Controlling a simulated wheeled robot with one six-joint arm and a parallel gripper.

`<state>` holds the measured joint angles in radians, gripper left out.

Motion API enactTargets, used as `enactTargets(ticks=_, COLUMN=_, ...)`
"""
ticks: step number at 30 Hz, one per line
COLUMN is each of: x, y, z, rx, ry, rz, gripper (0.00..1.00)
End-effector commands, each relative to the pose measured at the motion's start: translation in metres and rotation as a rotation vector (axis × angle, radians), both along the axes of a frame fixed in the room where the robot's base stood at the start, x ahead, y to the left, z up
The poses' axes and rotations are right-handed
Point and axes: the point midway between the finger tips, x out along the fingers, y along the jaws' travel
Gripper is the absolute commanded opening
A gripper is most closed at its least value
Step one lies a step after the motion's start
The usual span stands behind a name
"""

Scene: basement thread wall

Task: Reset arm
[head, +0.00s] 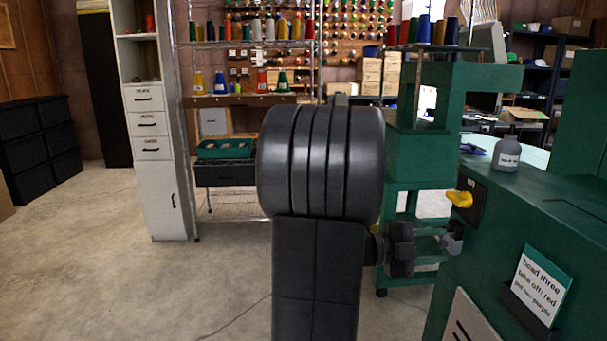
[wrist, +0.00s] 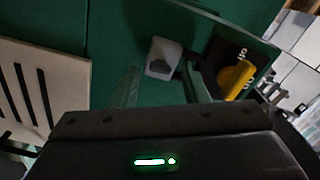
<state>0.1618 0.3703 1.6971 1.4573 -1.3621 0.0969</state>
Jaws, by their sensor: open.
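My gripper (head: 438,247) is open at the side of the green machine (head: 530,215) in the head view. In the wrist view my gripper (wrist: 163,82) has its two fingers apart, with nothing held between them. A small grey block (wrist: 163,58) on the green panel lies beyond and between the fingertips; it also shows in the head view (head: 453,237). I cannot tell whether the fingers touch it. A yellow knob (wrist: 237,78) on a dark plate is right of the fingers; in the head view the yellow knob (head: 460,199) is just above the gripper.
A card (head: 541,284) reads "head three take off: red put on: purple". A grey bottle (head: 507,153) stands on the machine. A shelf rack (head: 252,97) with thread cones and a white cabinet (head: 153,170) stand behind. The floor (head: 130,285) at left is clear.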

Motion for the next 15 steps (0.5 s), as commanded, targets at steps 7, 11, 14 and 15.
enactTargets(ticks=7, x=0.0018, y=0.0005, z=0.0061, rx=-0.018, ry=0.223, rz=0.005, gripper=0.44)
enactTargets(ticks=11, x=0.0021, y=0.0005, z=0.0063, rx=-0.027, ry=0.342, rz=0.004, gripper=0.44)
enactTargets(ticks=14, x=0.0022, y=0.0007, z=0.0064, rx=-0.034, ry=0.436, rz=0.003, gripper=0.44)
enactTargets(ticks=15, x=0.0021, y=0.0007, z=0.0065, rx=-0.037, ry=0.475, rz=0.003, gripper=0.44)
